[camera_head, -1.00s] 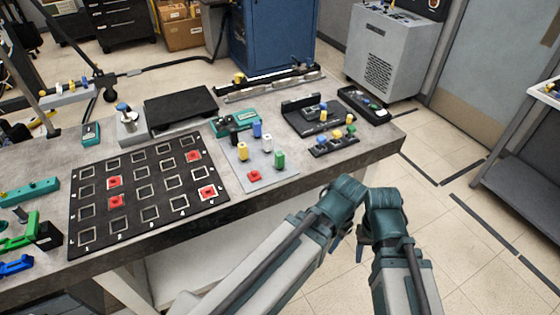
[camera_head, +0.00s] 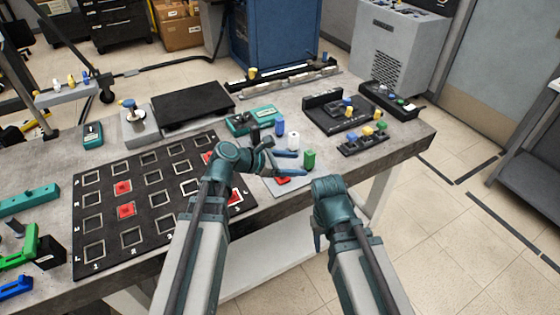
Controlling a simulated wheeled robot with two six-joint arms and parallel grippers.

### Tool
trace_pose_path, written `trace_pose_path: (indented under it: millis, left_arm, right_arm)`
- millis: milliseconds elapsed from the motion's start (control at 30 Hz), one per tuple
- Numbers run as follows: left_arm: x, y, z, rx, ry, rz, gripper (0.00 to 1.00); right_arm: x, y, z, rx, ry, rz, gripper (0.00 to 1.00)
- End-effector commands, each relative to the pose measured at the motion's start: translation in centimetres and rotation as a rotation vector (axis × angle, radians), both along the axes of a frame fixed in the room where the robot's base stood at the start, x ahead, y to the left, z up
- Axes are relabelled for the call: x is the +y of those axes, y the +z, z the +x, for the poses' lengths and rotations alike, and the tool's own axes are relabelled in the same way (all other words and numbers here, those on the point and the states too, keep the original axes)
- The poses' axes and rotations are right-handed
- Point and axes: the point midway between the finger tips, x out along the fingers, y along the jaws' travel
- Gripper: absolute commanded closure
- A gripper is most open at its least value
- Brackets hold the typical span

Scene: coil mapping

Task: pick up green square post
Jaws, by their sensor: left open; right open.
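The green square post (camera_head: 309,161) stands upright near the front right of a light grey plate (camera_head: 298,188). My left gripper (camera_head: 295,162) is open just left of the post, with its fingers pointing right toward it. I see no finger around the post, and I cannot tell whether a fingertip touches it. A red post (camera_head: 283,180) is just below the fingers on the plate. A white post (camera_head: 293,141) and a blue post (camera_head: 279,127) stand behind. My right gripper (camera_head: 317,240) is open, low in front of the table edge, and mostly hidden by its wrist.
A black grid board (camera_head: 110,236) with several red pieces lies left, partly covered by my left arm. A black tray (camera_head: 324,117) and a small rack (camera_head: 350,149) with coloured pieces stand right. A teal device (camera_head: 240,124) is behind the plate.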

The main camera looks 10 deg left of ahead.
Motion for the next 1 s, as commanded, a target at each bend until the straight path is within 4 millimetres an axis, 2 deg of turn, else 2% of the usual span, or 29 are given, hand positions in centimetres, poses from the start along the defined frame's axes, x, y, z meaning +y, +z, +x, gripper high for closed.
trace_pose_path:
  millis: [133,333,700,1000]
  left_arm:
    - [1.3,0.9,1.2,0.057,0.101,-0.126,0.3]
    - [1.2,1.0,1.6,0.07,0.116,-0.15,0.3]
    - [-3.6,-1.7,5.2,0.069,0.112,-0.147,0.3]
    - [-5.1,-2.2,6.1,0.068,0.114,-0.147,0.3]
  right_arm:
    - [0.0,-0.5,0.0,0.0,0.0,0.0,0.5]
    - [0.0,-0.7,0.0,0.0,0.0,0.0,0.5]
    - [0.0,-3.3,0.0,0.0,0.0,0.0,0.5]
    - [0.0,-3.8,0.0,0.0,0.0,0.0,0.5]
